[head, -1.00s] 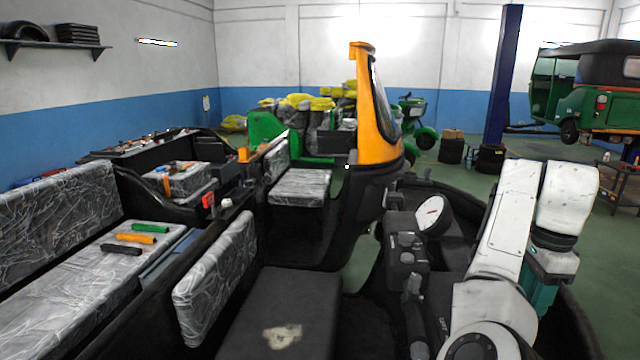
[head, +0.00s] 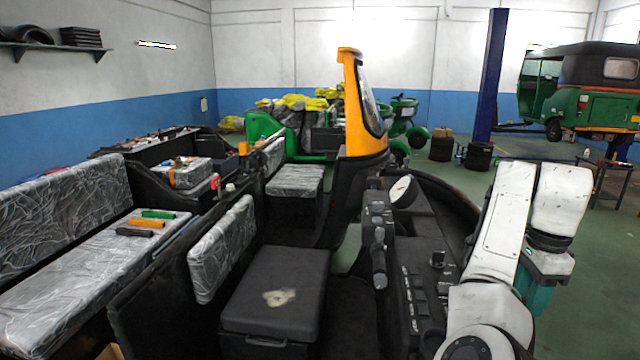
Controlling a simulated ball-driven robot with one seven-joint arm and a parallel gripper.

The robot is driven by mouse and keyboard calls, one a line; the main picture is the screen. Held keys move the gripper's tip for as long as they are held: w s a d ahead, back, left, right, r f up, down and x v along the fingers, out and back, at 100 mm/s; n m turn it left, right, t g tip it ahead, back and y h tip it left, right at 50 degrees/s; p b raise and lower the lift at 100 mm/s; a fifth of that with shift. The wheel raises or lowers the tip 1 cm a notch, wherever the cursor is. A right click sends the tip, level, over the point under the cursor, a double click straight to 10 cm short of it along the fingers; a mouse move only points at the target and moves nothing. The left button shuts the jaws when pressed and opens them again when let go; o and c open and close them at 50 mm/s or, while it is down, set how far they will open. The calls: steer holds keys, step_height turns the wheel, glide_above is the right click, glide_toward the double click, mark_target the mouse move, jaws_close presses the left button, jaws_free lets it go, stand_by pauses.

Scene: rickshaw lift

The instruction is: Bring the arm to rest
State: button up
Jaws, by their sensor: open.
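My arm stands in the right part of the head view, in white links with a teal section hanging at its outer end. It is folded: one link rises and another comes back down beside it. My gripper's fingers do not show; the arm's lower end runs behind the near links. Nothing held can be seen.
An open rickshaw body with a black seat box (head: 276,298) and a black control panel (head: 418,285) lies close on my left and ahead. Wrapped benches hold handle grips (head: 146,223). A blue post (head: 490,75), a green rickshaw (head: 605,95) and a stand (head: 611,182) are at right.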

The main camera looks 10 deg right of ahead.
steer(key=s+f+n+h, duration=0.2)
steer(key=s+f+n, duration=0.4)
steer(key=f, duration=0.4)
steer(key=s+f+n+h, duration=0.2)
steer(key=s+f+n, duration=0.1)
steer(key=s+f, duration=0.65)
steer(key=s+a+f+n+y, duration=0.1)
steer(key=s+a+f+n, duration=0.2)
steer(key=s+a, duration=0.2)
steer(key=s+a+f+n+y, duration=0.1)
steer(key=s+a+f+n, duration=0.2)
steer(key=s+a, duration=0.3)
steer(key=s+a+f+n+t+y, duration=0.1)
steer(key=s+a+f+n, duration=0.2)
steer(key=s+a+n, duration=0.2)
steer(key=s+a, duration=0.1)
steer(key=s, duration=0.1)
steer(key=shift+s+a+y, duration=0.2)
steer(key=shift+s+y, duration=0.15)
steer(key=shift+y, duration=0.05)
steer(key=shift+f, duration=0.1)
